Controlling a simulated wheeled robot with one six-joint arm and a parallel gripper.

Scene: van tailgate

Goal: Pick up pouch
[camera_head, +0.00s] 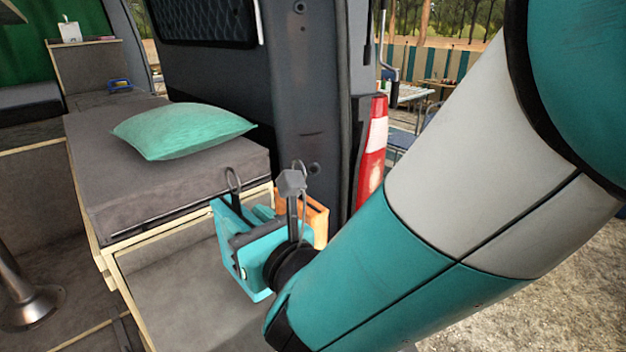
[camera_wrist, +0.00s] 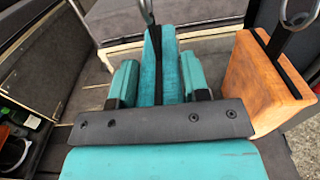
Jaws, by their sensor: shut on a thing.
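The pouch (camera_wrist: 170,66) appears to be a teal, slab-like piece with a dark strap and a metal ring at its top. In the wrist view it stands between the two teal fingers of my gripper (camera_wrist: 160,82), which are shut on it from both sides. In the head view my gripper (camera_head: 250,225) is by the front end of the bench, and the pouch (camera_head: 226,216) shows partly at its left with the ring above. The pouch's lower part is hidden by the gripper. I cannot tell whether its base touches the surface below.
A similar orange piece (camera_wrist: 250,85) with strap and ring stands close at the right; it also shows behind my gripper (camera_head: 317,222). The cushioned bench (camera_head: 170,195) carries a green pillow (camera_head: 180,130). The van's dark door pillar (camera_head: 300,110) and a red-white cone (camera_head: 374,150) stand behind.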

